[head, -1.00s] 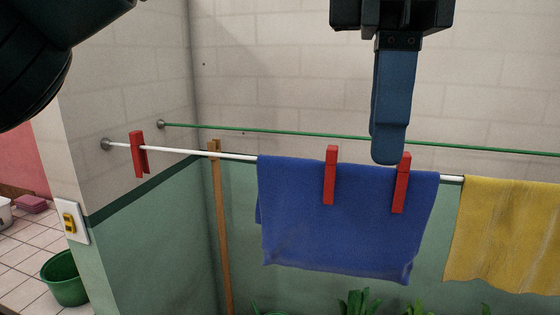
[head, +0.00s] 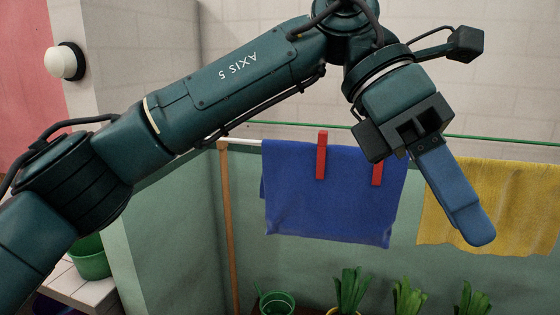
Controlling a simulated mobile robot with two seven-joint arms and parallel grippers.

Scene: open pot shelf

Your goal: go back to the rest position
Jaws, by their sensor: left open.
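My left gripper (head: 470,232) is in front of the clothesline in the head view, between a blue towel and a yellow towel, pointing down and right. It is open and I see nothing in it; one blue finger hides most of the other. The blue towel (head: 325,205) hangs over the white line with two red clothespins (head: 321,156) on its top edge. The second red clothespin (head: 377,174) is partly near my wrist. My right gripper is not in view.
The yellow towel (head: 525,205) hangs at the right, partly behind my finger. A green line (head: 500,140) runs behind. A wooden pole (head: 228,230) stands at the left. Potted plants (head: 352,285) and a green pot (head: 276,302) are below. A green bucket (head: 90,260) is at lower left.

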